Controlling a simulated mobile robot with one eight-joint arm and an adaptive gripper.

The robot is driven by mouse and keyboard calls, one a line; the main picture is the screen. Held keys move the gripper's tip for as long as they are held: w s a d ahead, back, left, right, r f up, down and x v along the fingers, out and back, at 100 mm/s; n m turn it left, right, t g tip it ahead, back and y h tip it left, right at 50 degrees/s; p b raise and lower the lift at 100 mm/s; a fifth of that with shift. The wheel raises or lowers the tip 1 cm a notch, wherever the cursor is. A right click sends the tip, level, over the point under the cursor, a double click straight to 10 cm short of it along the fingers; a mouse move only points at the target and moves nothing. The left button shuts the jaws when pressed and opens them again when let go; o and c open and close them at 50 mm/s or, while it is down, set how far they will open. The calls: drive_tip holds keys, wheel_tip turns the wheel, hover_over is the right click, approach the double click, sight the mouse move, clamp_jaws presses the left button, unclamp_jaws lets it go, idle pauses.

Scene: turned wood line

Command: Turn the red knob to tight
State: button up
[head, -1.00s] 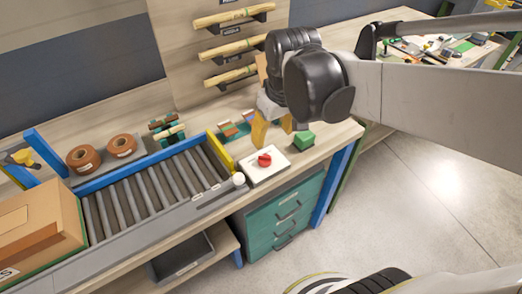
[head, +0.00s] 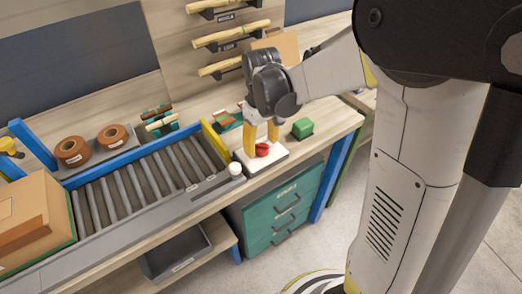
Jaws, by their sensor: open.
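The red knob (head: 262,149) sits on a white base plate (head: 254,171) at the front of the wooden bench, just right of the roller conveyor's end. My gripper (head: 261,145) points down over the plate with its two yellow fingers apart. The fingers are at the knob, one at its left and one at its right or just behind it. I cannot tell whether they touch it. The knob's pointer and any tight mark are too small or hidden to read.
A green block (head: 302,128) lies right of the plate. The roller conveyor (head: 135,185) with a cardboard box (head: 30,222) is on the left, and a white round button (head: 235,169) is at its end. Teal drawers (head: 285,208) stand below.

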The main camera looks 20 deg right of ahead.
drive_tip(key=shift+f, duration=0.75)
drive_tip(key=c, duration=1.2)
